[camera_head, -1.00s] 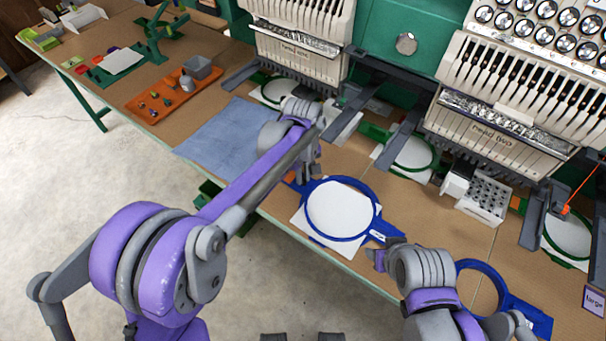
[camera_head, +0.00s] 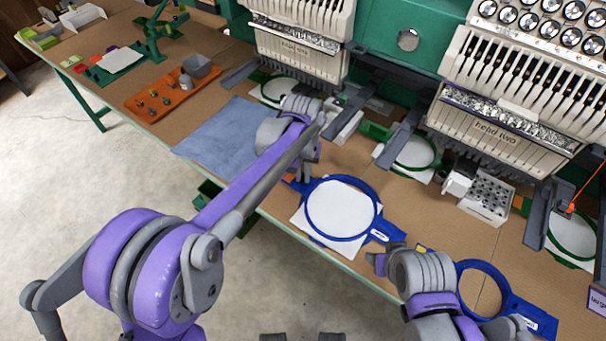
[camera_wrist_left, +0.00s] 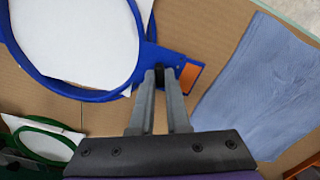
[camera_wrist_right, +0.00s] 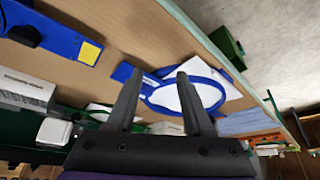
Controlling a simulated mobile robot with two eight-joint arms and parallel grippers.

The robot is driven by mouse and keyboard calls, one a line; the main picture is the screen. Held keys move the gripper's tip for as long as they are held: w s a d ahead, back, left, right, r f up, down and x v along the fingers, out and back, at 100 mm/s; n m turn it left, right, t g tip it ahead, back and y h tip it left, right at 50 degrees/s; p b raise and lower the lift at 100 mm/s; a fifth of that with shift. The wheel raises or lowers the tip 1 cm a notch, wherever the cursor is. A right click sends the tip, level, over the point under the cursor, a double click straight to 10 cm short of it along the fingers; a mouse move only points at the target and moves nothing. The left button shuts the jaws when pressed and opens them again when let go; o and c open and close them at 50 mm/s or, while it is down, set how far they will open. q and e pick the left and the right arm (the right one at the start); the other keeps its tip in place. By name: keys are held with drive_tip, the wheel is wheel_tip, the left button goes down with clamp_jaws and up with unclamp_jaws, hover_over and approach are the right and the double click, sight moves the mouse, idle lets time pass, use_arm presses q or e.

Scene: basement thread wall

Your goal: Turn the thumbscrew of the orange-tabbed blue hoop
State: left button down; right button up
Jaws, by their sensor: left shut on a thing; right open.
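The blue hoop (camera_head: 345,239) with white fabric lies flat on the table, and it also shows in the left wrist view (camera_wrist_left: 85,95). Its orange tab (camera_wrist_left: 189,77) is beside my left fingertips. My left gripper (camera_head: 305,179) is at the hoop's tab end, pointing down. In the left wrist view its fingers (camera_wrist_left: 162,76) are shut on a small dark piece between them, the thumbscrew (camera_wrist_left: 159,76), mostly hidden by the fingers. My right gripper (camera_head: 376,260) is open and empty above the table's front edge; its fingers (camera_wrist_right: 158,77) stand apart in the right wrist view.
A second blue hoop (camera_head: 462,284) with a yellow tab (camera_wrist_right: 90,53) lies at the right. A blue cloth (camera_head: 217,138) lies left of the first hoop. Green hoops (camera_head: 431,163) sit under the machine heads behind. A white box of bobbins (camera_head: 487,196) stands at back right.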

use_arm(q)
drive_tip(key=m, duration=0.5)
drive_tip(key=shift+m+b, duration=0.3)
drive_tip(key=shift+b, duration=0.1)
use_arm(e)
drive_tip(key=shift+s+f, duration=0.1)
drive_tip(key=shift+f, duration=0.4)
use_arm(q)
drive_tip(key=m, duration=0.6)
drive_tip(key=shift+b, duration=0.3)
use_arm(e)
drive_tip(key=shift+s+f, duration=0.1)
drive_tip(key=shift+f, duration=0.3)
use_arm(q)
drive_tip(key=m, duration=0.5)
drive_tip(key=shift+m, duration=0.3)
use_arm(e)
drive_tip(key=shift+f, duration=0.25)
use_arm(q)
drive_tip(key=m+b, duration=0.1)
drive_tip(key=m, duration=0.4)
drive_tip(key=shift+m, duration=0.3)
use_arm(e)
drive_tip(key=shift+s+f, duration=0.1)
drive_tip(key=shift+f, duration=0.1)
use_arm(q)
drive_tip(key=c, duration=0.9)
unclamp_jaws()
drive_tip(key=shift+r, duration=0.1)
